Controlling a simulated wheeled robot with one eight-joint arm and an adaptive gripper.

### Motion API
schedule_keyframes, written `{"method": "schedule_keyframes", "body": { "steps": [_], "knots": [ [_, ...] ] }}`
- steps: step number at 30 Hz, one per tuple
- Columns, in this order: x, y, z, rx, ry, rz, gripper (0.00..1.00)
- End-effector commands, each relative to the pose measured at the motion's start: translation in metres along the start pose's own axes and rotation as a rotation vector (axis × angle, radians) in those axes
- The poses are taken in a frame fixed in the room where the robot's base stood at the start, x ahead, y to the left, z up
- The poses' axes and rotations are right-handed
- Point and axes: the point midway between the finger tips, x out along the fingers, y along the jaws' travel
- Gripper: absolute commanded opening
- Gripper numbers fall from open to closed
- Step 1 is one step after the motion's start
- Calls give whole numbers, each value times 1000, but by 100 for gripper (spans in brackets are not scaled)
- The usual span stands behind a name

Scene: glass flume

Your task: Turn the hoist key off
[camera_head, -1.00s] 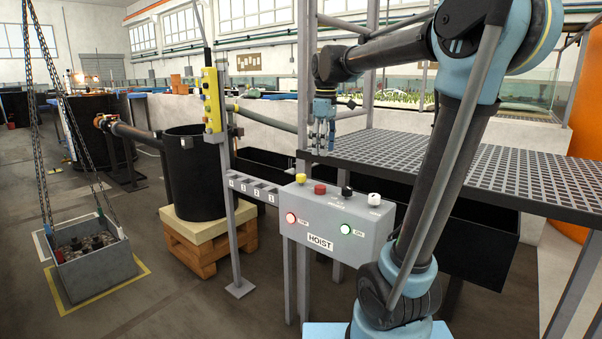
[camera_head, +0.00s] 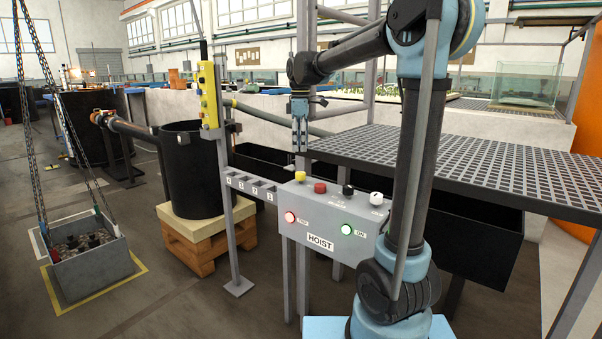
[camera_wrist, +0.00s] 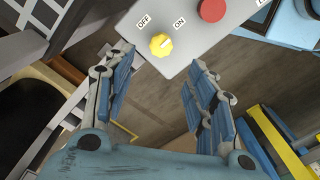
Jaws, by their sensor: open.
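The hoist key looks like the yellow knob (camera_head: 300,176) at the left end of the top of the grey HOIST box (camera_head: 322,222). In the wrist view the yellow knob (camera_wrist: 161,45) sits below the printed labels OFF and ON, OFF at left and ON at right. A small pale mark on it seems to lean toward ON, but it is too small to be sure. My gripper (camera_head: 300,140) points down just above the knob, apart from it. In the wrist view my open, empty gripper (camera_wrist: 160,62) has a finger either side of the line to the knob.
A red button (camera_head: 320,188), a black knob (camera_head: 347,190) and a white knob (camera_head: 376,198) share the box top. A yellow pendant (camera_head: 208,95) on a post stands left of my gripper. A metal grating (camera_head: 470,165) lies to the right. A loaded crate (camera_head: 92,268) hangs on chains.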

Motion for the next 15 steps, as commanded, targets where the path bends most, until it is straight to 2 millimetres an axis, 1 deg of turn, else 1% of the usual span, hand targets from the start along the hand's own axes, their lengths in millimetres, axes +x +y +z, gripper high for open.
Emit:
{"method": "schedule_keyframes", "body": {
  "steps": [1,3,12,15],
  "knots": [
    [9,0,0,0,0,0,51],
    [21,0,0,0,0,0,51],
    [71,0,0,1,0,0,51],
    [85,0,0,1,0,0,51]
  ]
}}
